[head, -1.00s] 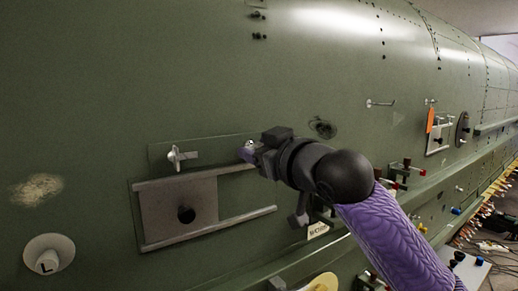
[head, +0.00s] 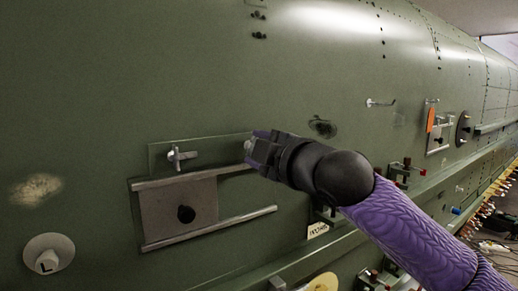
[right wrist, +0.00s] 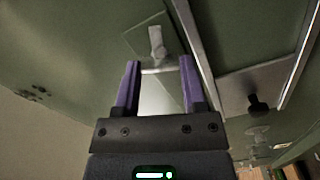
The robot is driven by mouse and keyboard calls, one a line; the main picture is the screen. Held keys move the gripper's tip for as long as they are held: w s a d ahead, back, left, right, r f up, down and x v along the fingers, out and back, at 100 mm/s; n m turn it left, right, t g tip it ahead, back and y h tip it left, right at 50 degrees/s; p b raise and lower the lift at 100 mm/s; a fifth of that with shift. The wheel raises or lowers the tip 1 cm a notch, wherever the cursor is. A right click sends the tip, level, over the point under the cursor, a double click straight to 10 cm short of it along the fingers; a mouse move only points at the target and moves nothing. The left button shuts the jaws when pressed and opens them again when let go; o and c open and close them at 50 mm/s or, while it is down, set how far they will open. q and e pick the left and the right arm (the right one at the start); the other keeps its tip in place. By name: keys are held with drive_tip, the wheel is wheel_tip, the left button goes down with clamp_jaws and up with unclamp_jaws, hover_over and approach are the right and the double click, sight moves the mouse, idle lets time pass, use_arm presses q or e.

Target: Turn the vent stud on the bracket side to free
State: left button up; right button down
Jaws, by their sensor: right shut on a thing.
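A thin green panel (head: 212,150) lies on the fuselage skin above a grey plate. A pale winged stud (head: 178,156) stands at its left part, clear of any gripper. My right gripper (head: 250,148) is at the panel's right end, with a pale stud at its fingertips, mostly hidden by the gripper in the head view. In the right wrist view my purple fingers (right wrist: 158,80) are shut on a pale crossbar (right wrist: 156,69), which I take as the vent stud. My left gripper is not in view.
The grey plate (head: 160,214) with a black knob (head: 186,214) sits between two metal rails just below. A round cap marked L (head: 48,254) is at lower left. A ledge with clamps runs along the lower right.

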drive_tip(key=shift+n, duration=2)
drive_tip(key=shift+f, duration=0.1)
drive_tip(key=shift+c, duration=0.8)
unclamp_jaws()
drive_tip(key=shift+s, duration=0.1)
drive_tip(key=b+v, duration=0.5)
drive_tip(key=v, duration=0.5)
